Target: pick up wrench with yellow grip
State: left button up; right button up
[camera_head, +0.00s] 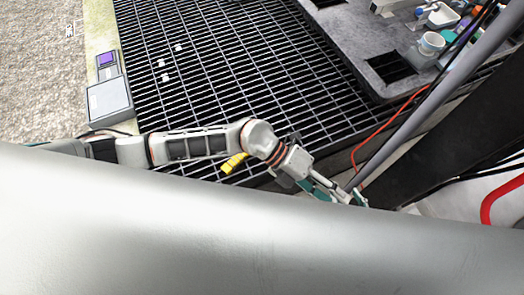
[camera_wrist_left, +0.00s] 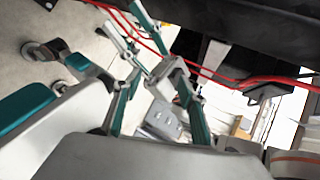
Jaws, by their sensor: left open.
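A yellow object (camera_head: 232,163), perhaps the wrench's yellow grip, lies on the dark floor grating beside my left arm in the head view. The arm seems to hide part of it, and no metal wrench head can be made out. My left gripper (camera_head: 340,193) is right of and below the yellow object, away from it. A large pale surface in front partly hides the gripper. In the left wrist view, my left gripper (camera_wrist_left: 150,68) is open, with nothing seen between its fingers. The yellow object does not show there. My right gripper is not in view.
Small white pieces (camera_head: 166,77) lie on the grating (camera_head: 240,60). A grey box (camera_head: 109,101) stands at its left edge. Red cables (camera_wrist_left: 225,79) cross near the gripper in the wrist view.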

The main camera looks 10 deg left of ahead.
pick_arm(q)
jog(key=w+a+f+m+y, duration=0.2)
jog(key=w+a+f+y, duration=0.3)
jog(key=a+f, duration=0.35)
jog(key=m+t+y, duration=0.1)
jog(key=t+y, duration=0.3)
jog(key=y, duration=0.3)
send_near(234, 162)
jog(key=w+d, duration=0.1)
jog(key=w+d+f, duration=0.2)
jog(key=w, duration=0.1)
jog(key=shift+d, duration=0.3)
jog(key=shift+w+a+f, duration=0.15)
jog(key=shift+a+f, duration=0.05)
jog(key=shift+a, duration=0.05)
notch_tip(234, 162, down, 3)
jog(key=shift+r+b, duration=0.2)
jog(key=shift+b, duration=0.35)
jog(key=shift+w+a+f+b, duration=0.15)
jog(key=shift+f+b, duration=0.15)
jog(key=shift+f, duration=0.85)
jog(key=shift+w+a+f+b, duration=0.15)
jog(key=shift+f+b, duration=0.1)
jog(key=shift+f, duration=0.9)
jog(key=shift+s, duration=0.1)
jog(key=shift+c, duration=0.4)
